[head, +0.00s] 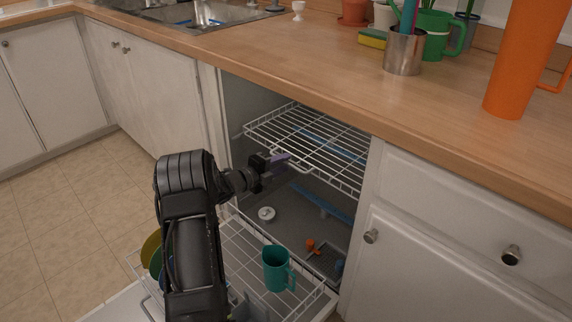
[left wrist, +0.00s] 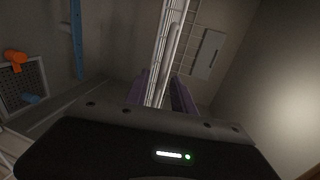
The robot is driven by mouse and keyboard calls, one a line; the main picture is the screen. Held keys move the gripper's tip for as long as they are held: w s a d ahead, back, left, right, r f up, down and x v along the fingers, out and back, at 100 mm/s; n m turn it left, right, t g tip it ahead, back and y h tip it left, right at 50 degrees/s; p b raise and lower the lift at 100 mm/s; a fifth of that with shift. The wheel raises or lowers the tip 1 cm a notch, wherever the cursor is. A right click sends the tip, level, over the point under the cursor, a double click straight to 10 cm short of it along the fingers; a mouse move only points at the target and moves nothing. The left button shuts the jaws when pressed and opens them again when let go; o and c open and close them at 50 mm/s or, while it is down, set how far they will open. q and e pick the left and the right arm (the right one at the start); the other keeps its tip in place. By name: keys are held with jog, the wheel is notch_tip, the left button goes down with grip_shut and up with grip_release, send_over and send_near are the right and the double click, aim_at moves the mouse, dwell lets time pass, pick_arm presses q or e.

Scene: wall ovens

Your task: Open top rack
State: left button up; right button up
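The top rack (head: 318,138) is a white wire rack in the upper part of the open dishwasher under the counter. It sits inside, its front edge roughly under the counter edge. My left gripper (head: 284,160) is at the rack's front left part, with purple fingers. In the left wrist view, rack wires (left wrist: 165,50) run between the two fingers (left wrist: 160,92), which stand apart. Whether the fingers press on the wires cannot be told. My right gripper is in neither view.
The lower rack (head: 240,250) is out in front, holding a teal mug (head: 277,270) and plates (head: 151,250) beside my arm. Cabinets (head: 460,240) flank the opening. The counter (head: 300,65) above holds a metal cup (head: 404,50) and an orange pitcher (head: 522,60).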

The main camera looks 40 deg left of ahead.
pick_arm(q)
jog(key=shift+x, duration=1)
jog(key=shift+c, duration=0.2)
grip_shut()
dwell(0.5)
